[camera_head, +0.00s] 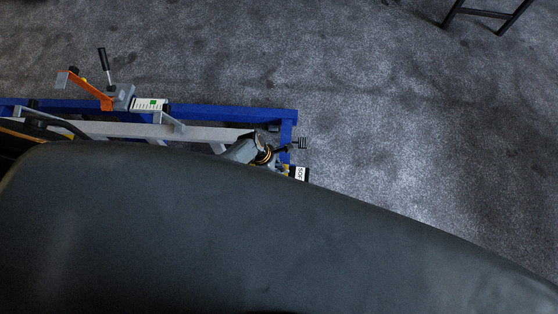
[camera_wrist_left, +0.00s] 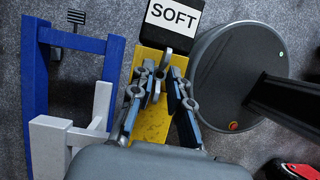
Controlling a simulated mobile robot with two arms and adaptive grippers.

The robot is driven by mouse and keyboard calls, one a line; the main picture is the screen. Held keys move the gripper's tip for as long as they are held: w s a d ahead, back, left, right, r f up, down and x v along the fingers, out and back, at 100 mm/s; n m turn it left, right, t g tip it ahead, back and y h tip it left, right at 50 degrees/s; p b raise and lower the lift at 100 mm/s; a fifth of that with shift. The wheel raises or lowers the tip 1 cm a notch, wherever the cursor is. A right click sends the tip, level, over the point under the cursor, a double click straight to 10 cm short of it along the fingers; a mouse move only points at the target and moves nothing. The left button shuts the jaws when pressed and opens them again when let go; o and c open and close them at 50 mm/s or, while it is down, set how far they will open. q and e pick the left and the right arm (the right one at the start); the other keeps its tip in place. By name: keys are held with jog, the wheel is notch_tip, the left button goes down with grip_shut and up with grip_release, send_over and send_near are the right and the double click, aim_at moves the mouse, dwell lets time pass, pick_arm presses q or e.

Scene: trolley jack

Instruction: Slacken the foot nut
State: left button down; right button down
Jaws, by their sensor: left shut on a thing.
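My left gripper (camera_wrist_left: 160,88) is shut on a small grey metal part (camera_wrist_left: 165,58) in front of a yellow plate (camera_wrist_left: 152,112). The fingers hide most of this part, and I cannot tell whether it is the foot nut. In the head view my left gripper (camera_head: 278,157) is at the right end of the blue frame (camera_head: 230,112), partly hidden by a large dark surface in front. My right gripper is not in view.
An orange lever (camera_head: 88,88) and a black-handled lever (camera_head: 104,62) stand on the frame's left part. A red-and-black object (camera_wrist_left: 292,170) is at lower right.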

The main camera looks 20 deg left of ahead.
pick_arm(q)
jog(key=shift+s+a+f+n, duration=0.1)
jog(key=shift+n, duration=0.2)
dwell(0.4)
jog(key=c, duration=1.3)
grip_release()
jog(key=shift+r, duration=0.2)
jog(key=shift+v, duration=5.85)
